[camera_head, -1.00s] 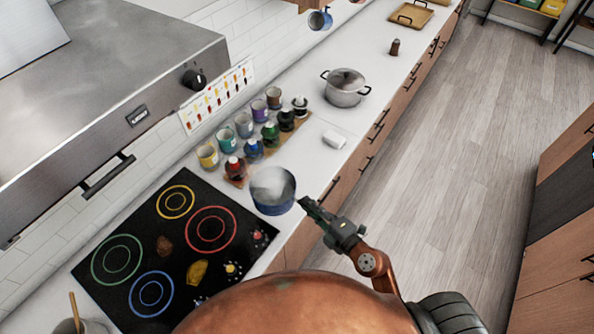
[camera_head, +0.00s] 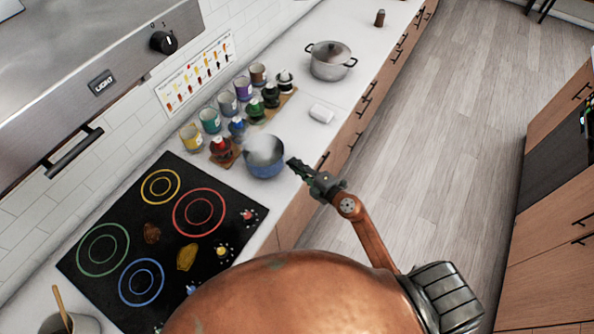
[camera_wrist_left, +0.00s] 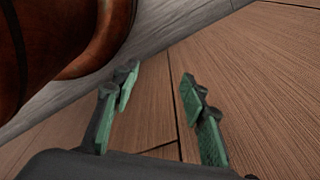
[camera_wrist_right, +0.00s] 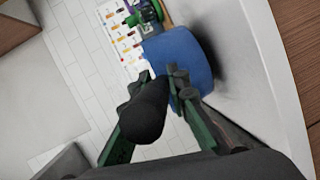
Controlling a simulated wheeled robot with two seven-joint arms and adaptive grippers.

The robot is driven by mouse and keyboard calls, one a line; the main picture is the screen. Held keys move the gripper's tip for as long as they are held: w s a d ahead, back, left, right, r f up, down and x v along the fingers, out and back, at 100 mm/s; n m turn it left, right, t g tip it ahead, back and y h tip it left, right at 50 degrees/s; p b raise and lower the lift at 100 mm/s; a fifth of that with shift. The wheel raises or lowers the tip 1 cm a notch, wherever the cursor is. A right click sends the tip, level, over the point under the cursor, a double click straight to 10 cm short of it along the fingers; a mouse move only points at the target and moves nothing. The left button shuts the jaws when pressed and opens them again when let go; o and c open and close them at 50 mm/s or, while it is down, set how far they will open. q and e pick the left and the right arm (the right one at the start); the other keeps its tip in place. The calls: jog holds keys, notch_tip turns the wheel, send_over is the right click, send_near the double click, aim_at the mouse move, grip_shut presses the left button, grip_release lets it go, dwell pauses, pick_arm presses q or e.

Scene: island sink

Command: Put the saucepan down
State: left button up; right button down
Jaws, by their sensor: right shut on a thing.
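The blue saucepan (camera_head: 266,166) is at the counter just right of the cooktop's far corner, beside the jars. Its inside looks whitish and hazy. My right gripper (camera_head: 298,168) is to its right, shut on its handle. In the right wrist view the dark handle (camera_wrist_right: 146,112) runs between the fingers and the blue pan body (camera_wrist_right: 180,62) is beyond, close to the pale countertop. I cannot tell whether its base touches the counter. My left gripper (camera_wrist_left: 158,105) is open and empty in the left wrist view, over wood panels; it is not in the head view.
A black cooktop (camera_head: 165,235) with coloured rings holds food pieces. Several jars (camera_head: 238,128) stand behind the saucepan. A white block (camera_head: 321,113) and a lidded pot (camera_head: 330,65) are farther along the white counter (camera_head: 296,130). Bare counter lies between the saucepan and the white block.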

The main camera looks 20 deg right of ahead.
jog(key=shift+f+b, duration=0.3)
jog(key=shift+f, duration=0.6)
pick_arm(q)
jog(key=shift+s+f, duration=0.6)
jog(key=shift+s, duration=0.15)
pick_arm(e)
jog(key=shift+r, duration=0.1)
pick_arm(q)
jog(key=shift+w, duration=0.1)
pick_arm(e)
jog(key=c, duration=2.1)
grip_release()
jog(key=shift+f, duration=0.3)
pick_arm(q)
jog(key=shift+w, duration=0.5)
pick_arm(e)
jog(key=shift+o, duration=1.3)
